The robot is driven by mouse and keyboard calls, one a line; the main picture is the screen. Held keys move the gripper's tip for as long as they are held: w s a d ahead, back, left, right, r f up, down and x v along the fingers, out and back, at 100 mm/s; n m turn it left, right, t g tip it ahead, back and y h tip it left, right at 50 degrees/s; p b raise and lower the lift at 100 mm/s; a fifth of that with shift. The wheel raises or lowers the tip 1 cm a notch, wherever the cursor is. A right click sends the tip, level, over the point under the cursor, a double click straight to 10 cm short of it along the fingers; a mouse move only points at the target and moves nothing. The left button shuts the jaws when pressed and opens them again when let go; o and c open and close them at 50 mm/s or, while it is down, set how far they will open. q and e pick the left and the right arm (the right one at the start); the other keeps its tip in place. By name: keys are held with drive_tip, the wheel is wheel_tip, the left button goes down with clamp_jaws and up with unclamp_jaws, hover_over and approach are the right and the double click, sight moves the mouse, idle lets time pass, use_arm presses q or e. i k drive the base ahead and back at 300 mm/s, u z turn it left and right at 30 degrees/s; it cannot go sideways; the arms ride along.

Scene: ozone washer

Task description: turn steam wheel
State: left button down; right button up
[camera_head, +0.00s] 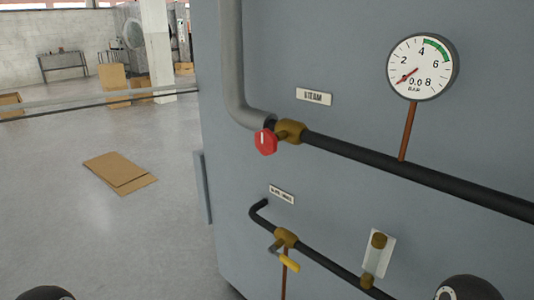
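The steam wheel (265,142) is a small red handwheel on a brass valve (291,131). The valve sits on a dark pipe below a label reading STEAM (314,97), on the grey-blue machine panel. A round pressure gauge (422,66) above the pipe has its red needle near zero on a BAR scale. Neither gripper is in view. Dark rounded parts at the bottom left and bottom right edges look like my arms. Nothing touches the wheel.
A thick grey pipe (231,60) bends down beside the steam valve. Flat cardboard (119,173) lies on the otherwise open floor at left.

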sight(265, 141)
drive_tip(key=k, duration=0.75)
drive_tip(key=u, duration=0.25)
drive_tip(key=i, duration=0.2)
drive_tip(key=u, duration=1.25)
drive_tip(key=i, duration=1.15)
drive_tip(key=u, duration=0.8)
drive_tip(key=i, duration=0.25)
drive_tip(key=z, duration=2.85)
drive_tip(key=i, duration=0.55)
drive_tip(key=u, duration=0.25)
